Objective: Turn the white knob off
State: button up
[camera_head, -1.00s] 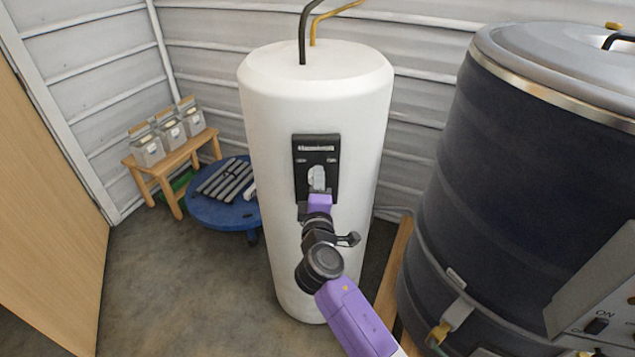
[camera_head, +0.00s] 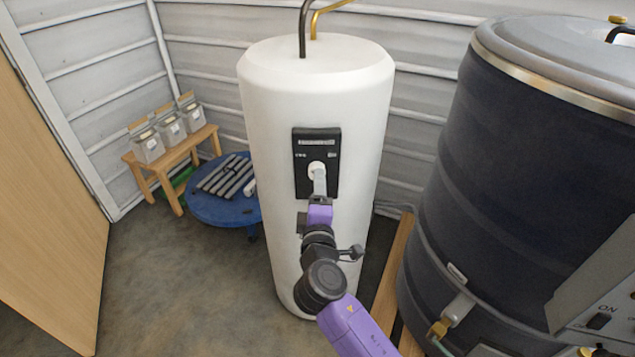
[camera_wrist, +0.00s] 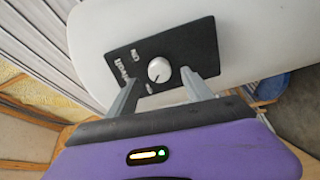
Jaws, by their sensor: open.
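The white knob (camera_head: 316,168) sits on a black panel (camera_head: 301,178) on the front of the white cylindrical tank (camera_head: 275,115). My gripper (camera_head: 319,184) is in front of the panel, just below the knob. In the wrist view its two grey fingers (camera_wrist: 157,86) are spread apart, one to each side below the knob, with nothing between them. I cannot tell whether they touch the panel.
A large dark vat (camera_head: 500,170) with a control box stands close on the right. A blue round table (camera_head: 225,212) with dark bars and a wooden bench (camera_head: 160,172) with several small bins stand behind left. A wooden door (camera_head: 45,200) is at the far left.

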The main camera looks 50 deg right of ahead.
jog(key=shift+v, duration=1.55)
jog(key=s+a+f+m+t+y, duration=0.1)
jog(key=s+a+t+y, duration=0.1)
jog(key=s+a+y, duration=0.4)
jog(key=s+a+f+m+t+y, duration=0.1)
jog(key=s+a+t+y, duration=0.2)
jog(key=a, duration=0.5)
jog(key=s+a+m+g+y, duration=0.1)
jog(key=s+a+m+y, duration=0.1)
jog(key=s, duration=1)
jog(key=s+a+m+g+y, duration=0.1)
jog(key=s+a+m+g, duration=0.1)
jog(key=s, duration=1.1)
jog(key=shift+a+m+y, duration=0.4)
jog(key=shift+a+m, duration=0.25)
jog(key=shift+m, duration=0.35)
